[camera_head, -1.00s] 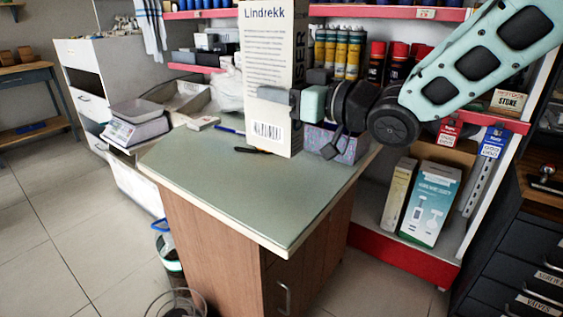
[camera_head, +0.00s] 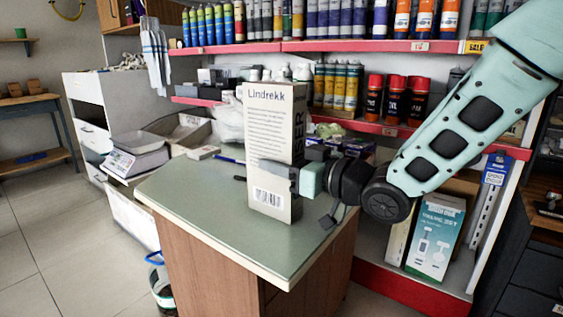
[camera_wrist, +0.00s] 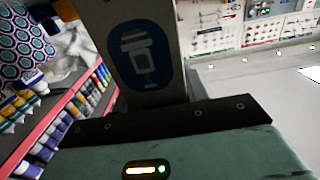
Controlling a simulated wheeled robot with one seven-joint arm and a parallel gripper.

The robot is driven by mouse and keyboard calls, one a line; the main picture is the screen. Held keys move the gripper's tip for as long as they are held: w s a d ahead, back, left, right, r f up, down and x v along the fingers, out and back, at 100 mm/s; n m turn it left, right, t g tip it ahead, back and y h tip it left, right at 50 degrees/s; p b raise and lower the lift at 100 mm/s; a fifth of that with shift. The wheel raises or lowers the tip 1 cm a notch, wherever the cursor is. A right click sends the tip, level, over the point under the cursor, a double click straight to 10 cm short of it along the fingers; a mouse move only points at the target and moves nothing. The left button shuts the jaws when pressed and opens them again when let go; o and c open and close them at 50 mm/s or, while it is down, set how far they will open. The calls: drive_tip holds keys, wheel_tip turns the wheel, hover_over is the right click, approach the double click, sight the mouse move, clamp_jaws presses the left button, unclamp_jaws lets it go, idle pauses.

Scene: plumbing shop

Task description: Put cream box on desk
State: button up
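The cream box (camera_head: 268,130) is tall, with "Lindrekk" and small print on its front and a barcode low down. It stands upright at the desk (camera_head: 215,215), over the green top. Its base looks at or very near the surface; I cannot tell whether it touches. My gripper (camera_head: 280,172) comes from the right and is shut on the box's lower half. In the wrist view, a dark face of the box (camera_wrist: 140,50) with a blue pictogram rises just beyond the gripper (camera_wrist: 165,118).
A white scale (camera_head: 138,150) stands beyond the desk's left side. Shelves (camera_head: 380,47) with cans and bottles stand behind. Packages lie near the desk's back edge. The desk's front and left top is clear. A bin (camera_head: 162,285) is on the floor at left.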

drive_tip(key=o, duration=0.3)
drive_tip(key=shift+o, duration=0.2)
